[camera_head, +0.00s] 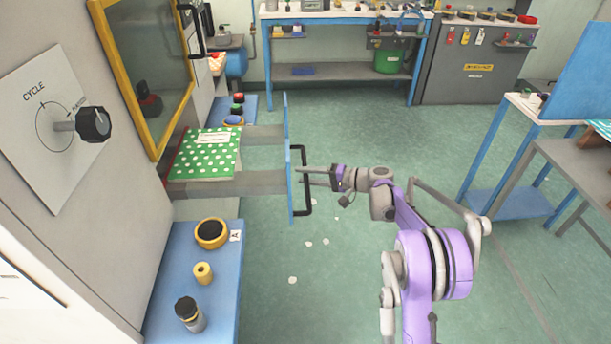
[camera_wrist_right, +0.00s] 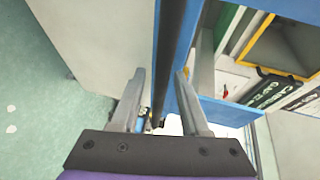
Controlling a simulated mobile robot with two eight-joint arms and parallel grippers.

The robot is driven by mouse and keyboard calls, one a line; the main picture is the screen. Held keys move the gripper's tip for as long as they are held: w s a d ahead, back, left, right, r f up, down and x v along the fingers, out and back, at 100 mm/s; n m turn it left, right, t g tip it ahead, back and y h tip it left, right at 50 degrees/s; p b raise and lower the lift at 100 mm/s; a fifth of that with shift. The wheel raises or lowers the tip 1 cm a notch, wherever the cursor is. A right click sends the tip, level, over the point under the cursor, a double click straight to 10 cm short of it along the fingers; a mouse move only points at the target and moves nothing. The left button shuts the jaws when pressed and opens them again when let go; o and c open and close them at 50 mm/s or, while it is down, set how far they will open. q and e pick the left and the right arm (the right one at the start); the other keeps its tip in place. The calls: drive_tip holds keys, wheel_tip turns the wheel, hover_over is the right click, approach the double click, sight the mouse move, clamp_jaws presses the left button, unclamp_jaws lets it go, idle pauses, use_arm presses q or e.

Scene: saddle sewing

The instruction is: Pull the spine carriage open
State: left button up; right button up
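The spine carriage's blue front panel (camera_head: 290,165) stands out from the machine on grey side rails (camera_head: 230,183). A black bar handle (camera_head: 308,190) is fixed to its outer face. My right gripper (camera_head: 305,171) reaches in from the right at the handle. In the right wrist view the right gripper (camera_wrist_right: 160,78) has its fingers apart, one on each side of the dark handle bar (camera_wrist_right: 172,60). A gap shows between the left finger and the bar. The blue panel (camera_wrist_right: 184,95) is close to the right finger. My left gripper is not in view.
A green dotted piece (camera_head: 205,155) lies between the rails. A yellow-framed door (camera_head: 155,80) and a knob (camera_head: 93,124) are on the machine. A blue shelf (camera_head: 170,300) with several small items is below left. Green floor (camera_head: 370,270) right of the carriage is mostly free.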

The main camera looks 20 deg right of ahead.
idle(0.3)
drive_tip(key=p+v, duration=0.1)
drive_tip(key=v, duration=0.9)
drive_tip(key=shift+s+d, duration=0.25)
drive_tip(key=shift+s, duration=0.05)
drive_tip(key=shift+r, duration=0.1)
